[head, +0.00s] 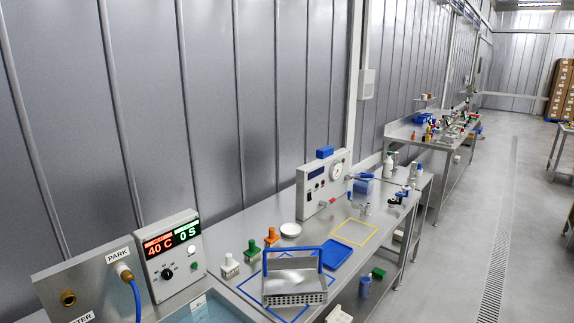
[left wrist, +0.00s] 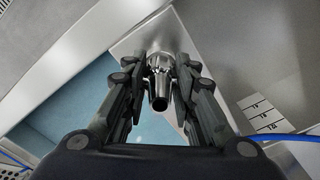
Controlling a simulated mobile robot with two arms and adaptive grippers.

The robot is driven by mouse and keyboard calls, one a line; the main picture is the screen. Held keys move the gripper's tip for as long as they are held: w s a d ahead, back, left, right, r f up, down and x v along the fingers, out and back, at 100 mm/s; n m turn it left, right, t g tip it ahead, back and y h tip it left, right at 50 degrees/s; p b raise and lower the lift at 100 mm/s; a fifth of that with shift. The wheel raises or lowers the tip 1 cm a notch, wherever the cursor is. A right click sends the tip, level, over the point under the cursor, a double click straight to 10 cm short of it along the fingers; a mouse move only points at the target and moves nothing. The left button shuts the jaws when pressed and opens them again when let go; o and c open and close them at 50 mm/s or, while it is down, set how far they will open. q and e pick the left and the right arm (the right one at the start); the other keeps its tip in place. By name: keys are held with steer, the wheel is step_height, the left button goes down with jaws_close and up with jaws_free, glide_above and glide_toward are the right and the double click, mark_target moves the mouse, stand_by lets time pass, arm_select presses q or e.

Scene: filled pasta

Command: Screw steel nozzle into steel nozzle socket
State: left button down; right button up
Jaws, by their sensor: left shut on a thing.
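In the left wrist view my left gripper (left wrist: 160,66) is shut on a steel nozzle (left wrist: 160,88). The nozzle's dark open end faces the camera. The far end of the nozzle lies against or close to a pale steel surface; I cannot tell whether it touches. I cannot make out the steel nozzle socket, which may be hidden behind the nozzle and fingers. Neither gripper shows in the head view, and my right gripper is in neither view.
The head view shows a steel panel (head: 88,281) with a brass fitting (head: 68,298) and a blue hose (head: 136,299) at a PARK label. A control box (head: 170,256) reads 40 C and 0 S.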

arm_select(q)
steer(key=m, duration=1)
steer(key=m, duration=0.4)
steer(key=shift+m, duration=0.4)
steer(key=m, duration=0.4)
steer(key=shift+f+m, duration=0.1)
steer(key=shift+m, duration=0.3)
steer(key=shift+m+b, duration=0.3)
steer(key=shift+m, duration=0.6)
